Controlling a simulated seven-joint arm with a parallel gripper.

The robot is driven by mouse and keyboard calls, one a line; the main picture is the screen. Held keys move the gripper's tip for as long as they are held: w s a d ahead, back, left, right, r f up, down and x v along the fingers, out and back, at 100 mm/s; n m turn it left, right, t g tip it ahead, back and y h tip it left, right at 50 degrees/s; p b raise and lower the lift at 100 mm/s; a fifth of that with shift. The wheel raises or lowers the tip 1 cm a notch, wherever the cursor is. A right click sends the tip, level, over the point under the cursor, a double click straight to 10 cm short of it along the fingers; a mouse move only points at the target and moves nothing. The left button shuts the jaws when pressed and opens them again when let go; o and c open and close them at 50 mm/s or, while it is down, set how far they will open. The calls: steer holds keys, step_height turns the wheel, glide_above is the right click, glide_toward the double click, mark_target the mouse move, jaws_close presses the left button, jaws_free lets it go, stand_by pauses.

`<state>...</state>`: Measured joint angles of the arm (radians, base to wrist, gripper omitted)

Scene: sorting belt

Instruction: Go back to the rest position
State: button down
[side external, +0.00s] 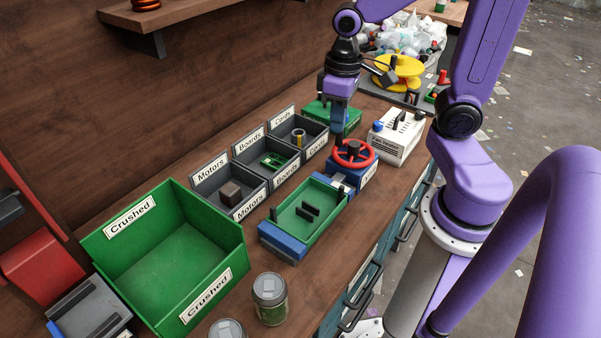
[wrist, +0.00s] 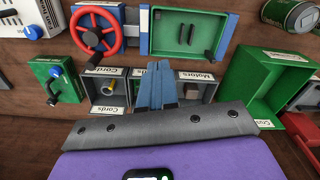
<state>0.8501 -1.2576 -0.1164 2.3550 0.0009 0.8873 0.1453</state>
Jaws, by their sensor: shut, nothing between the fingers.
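My gripper (side external: 338,138) hangs pointing down above the bench, behind the red handwheel in the side external view. Its two fingers lie together with nothing between them in the wrist view (wrist: 157,84). They cover most of the middle bin there. The red handwheel (side external: 354,153) sits on a blue base, and I cannot tell the exact gap between it and the fingertips. No marker of a rest position shows.
Three grey bins hold a dark block (side external: 230,193), a green board (side external: 273,160) and a yellow-grey round part (side external: 298,137).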

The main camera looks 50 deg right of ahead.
steer(key=w+d+f+m, duration=0.1)
steer(key=w+d+m, duration=0.3)
steer(key=d, duration=0.5)
steer(key=w+d+f+m, duration=0.1)
steer(key=w+d+m, duration=0.1)
steer(key=d+m, duration=0.55)
steer(key=shift+n, duration=0.55)
steer(key=shift+s+d+f, duration=0.1)
steer(key=shift+d+f, duration=0.1)
steer(key=shift+f, duration=1.7)
steer(key=shift+d+f, duration=0.15)
steer(key=shift+f, duration=1.7)
steer(key=shift+s+d+f, duration=0.1)
steer(key=shift+d+f, duration=0.1)
steer(key=shift+f, duration=1.7)
steer(key=shift+w+a, duration=0.1)
